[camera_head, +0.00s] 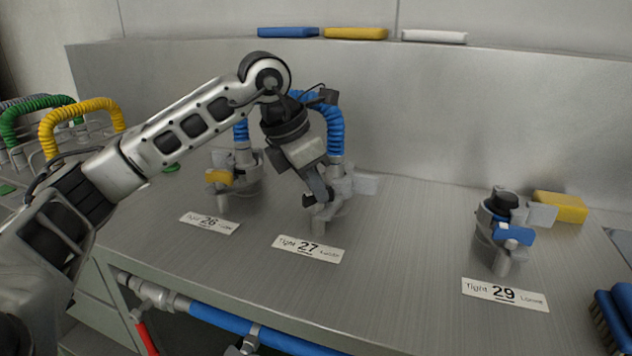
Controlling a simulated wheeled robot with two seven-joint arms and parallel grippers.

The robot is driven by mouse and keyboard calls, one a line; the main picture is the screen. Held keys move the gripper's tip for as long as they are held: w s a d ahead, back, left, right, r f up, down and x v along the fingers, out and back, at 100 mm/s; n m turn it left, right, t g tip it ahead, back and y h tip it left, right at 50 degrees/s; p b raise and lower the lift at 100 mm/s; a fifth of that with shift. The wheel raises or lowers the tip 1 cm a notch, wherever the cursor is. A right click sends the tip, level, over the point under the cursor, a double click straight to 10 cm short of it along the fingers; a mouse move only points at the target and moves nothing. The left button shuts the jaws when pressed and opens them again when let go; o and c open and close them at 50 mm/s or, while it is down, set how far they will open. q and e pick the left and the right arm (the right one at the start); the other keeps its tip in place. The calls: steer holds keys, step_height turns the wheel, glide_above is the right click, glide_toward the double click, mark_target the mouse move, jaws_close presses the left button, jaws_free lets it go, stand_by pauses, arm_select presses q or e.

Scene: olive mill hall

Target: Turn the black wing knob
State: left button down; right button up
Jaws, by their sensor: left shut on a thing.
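My left gripper (319,192) reaches down from the left onto the grey metal fitting (343,186) behind the label "27". It is shut on the black wing knob (307,201), of which only a small dark part shows at the front of the fitting. The fingers hide the rest, so I cannot tell the knob's angle. The label (308,248) reads "Tight" on its left, and the smaller word on its right is hard to read. My right gripper is not in view.
A fitting with a yellow wing (219,177) stands at label 26, joined to 27 by a blue hose (334,128). A fitting with a blue wing (514,234) stands at label 29. A yellow block (560,207) and blue brush (612,318) lie right. The bench between 27 and 29 is clear.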

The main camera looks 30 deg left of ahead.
arm_select(q)
steer(key=m+g+p, duration=0.1)
steer(key=m, duration=0.2)
steer(key=shift+a+r+h, duration=0.1)
steer(key=shift+h, duration=0.3)
steer(key=m+p, duration=0.1)
steer(key=m, duration=0.1)
steer(key=shift+m+g+h, duration=0.3)
steer(key=shift+g, duration=0.1)
steer(key=shift+w+m+p, duration=0.1)
steer(key=shift+m+p, duration=0.5)
steer(key=shift+m, duration=0.1)
steer(key=shift+m+g+p, duration=0.3)
steer(key=shift+m+g, duration=0.2)
steer(key=shift+m, duration=0.2)
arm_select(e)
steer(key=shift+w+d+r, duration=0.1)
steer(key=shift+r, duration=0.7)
arm_select(q)
steer(key=shift+a+m, duration=0.1)
steer(key=shift+m, duration=0.3)
steer(key=c, duration=1.5)
jaws_free()
